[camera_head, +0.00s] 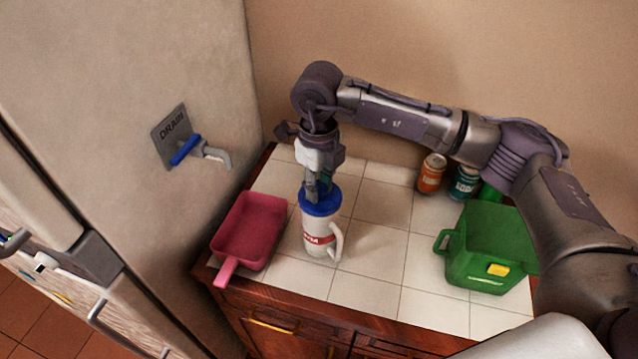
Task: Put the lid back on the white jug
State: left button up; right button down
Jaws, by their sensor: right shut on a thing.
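The white jug (322,235) stands upright on the tiled counter, with a red label on its side and its handle to the right. The blue lid (320,203) is at the top of the jug; I cannot tell whether it is fully seated or just above the rim. My right gripper (318,188) points down from above and is shut on the lid, hiding its middle. My left gripper is not in view.
A pink pan (251,232) lies left of the jug. A green container (487,250) stands to the right. An orange can (432,173) and a teal soda can (464,183) stand behind, near the wall. A drain tap (205,152) juts from the left wall.

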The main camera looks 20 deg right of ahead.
jog(key=shift+b, duration=0.3)
dwell(0.7)
jog(key=shift+f+b, duration=0.2)
jog(key=shift+b, duration=0.75)
dwell(1.3)
dwell(0.3)
jog(key=shift+c, duration=1.4)
grip_release()
jog(key=shift+r, duration=0.15)
jog(key=shift+r+p, duration=1.6)
jog(key=shift+r, duration=1.8)
grip_shut()
